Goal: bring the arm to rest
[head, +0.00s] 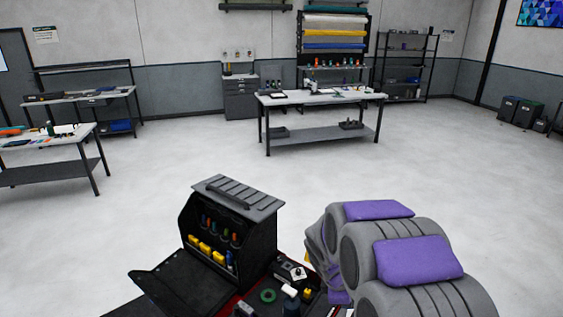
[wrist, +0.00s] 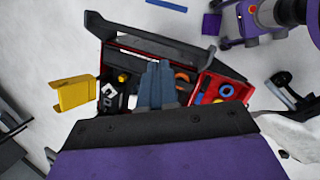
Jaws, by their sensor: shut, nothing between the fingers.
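My arm (head: 420,262), grey with purple pads, is folded at the lower right of the head view. My gripper (wrist: 155,64) shows in the wrist view as two grey fingers lying together, shut and empty. It points over a red and black tray (wrist: 207,66) of small items; I cannot tell whether the fingers touch any of them. In the head view the fingertips are hidden behind the arm or too small to make out.
An open black tool case (head: 228,232) with a grey lid stands left of my arm, beside the loose items. A yellow part (wrist: 73,93) is left in the wrist view. A workbench (head: 320,97) stands farther back, another table (head: 45,138) at left. The floor between is clear.

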